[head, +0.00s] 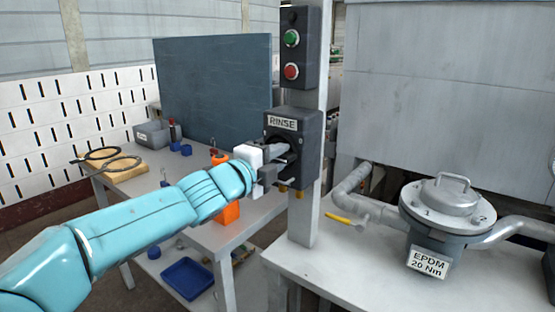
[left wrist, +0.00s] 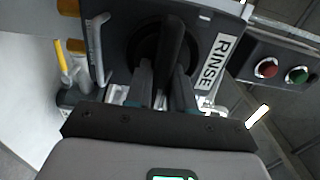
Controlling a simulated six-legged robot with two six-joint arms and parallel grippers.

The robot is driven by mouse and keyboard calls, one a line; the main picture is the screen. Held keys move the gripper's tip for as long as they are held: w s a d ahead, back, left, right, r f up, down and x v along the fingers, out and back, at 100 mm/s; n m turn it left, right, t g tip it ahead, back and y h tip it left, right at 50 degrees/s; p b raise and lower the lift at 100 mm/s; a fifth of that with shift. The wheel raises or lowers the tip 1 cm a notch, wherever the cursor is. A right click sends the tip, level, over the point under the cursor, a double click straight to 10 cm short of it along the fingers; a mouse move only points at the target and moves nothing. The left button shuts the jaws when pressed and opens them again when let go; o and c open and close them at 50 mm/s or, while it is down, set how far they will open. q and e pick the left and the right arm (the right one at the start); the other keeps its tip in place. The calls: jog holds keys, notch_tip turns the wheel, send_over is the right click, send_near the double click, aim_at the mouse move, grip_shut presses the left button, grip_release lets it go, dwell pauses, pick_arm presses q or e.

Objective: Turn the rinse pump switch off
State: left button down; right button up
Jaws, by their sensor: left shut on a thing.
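The dark RINSE switch box (head: 309,122) is fixed to a grey post, with a white RINSE label (head: 283,122) on its face. My left gripper (head: 279,158) is at the front of the box, shut on the switch handle. In the left wrist view the black switch handle (left wrist: 171,48) stands between the two fingers of my left gripper (left wrist: 163,88), in front of a round dark dial. The label (left wrist: 215,62) shows beside it. The fingers partly hide the handle and dial. My right gripper is not in view.
A button box with a green button (head: 292,37) and a red button (head: 291,71) sits above the switch. A grey flanged vessel (head: 447,203) with pipes and a yellow lever (head: 344,219) stands on the right-hand bench (head: 300,262). A workbench with tools lies behind my left arm.

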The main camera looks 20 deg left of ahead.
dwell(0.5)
pick_arm(q)
jog(key=c, duration=1.1)
grip_release()
jog(key=shift+o, duration=0.2)
jog(key=shift+s+a, duration=0.2)
jog(key=shift+s, duration=0.2)
jog(key=v, duration=1.5)
jog(key=shift+s+p, duration=0.2)
jog(key=shift+p, duration=0.1)
jog(key=shift+a, duration=0.1)
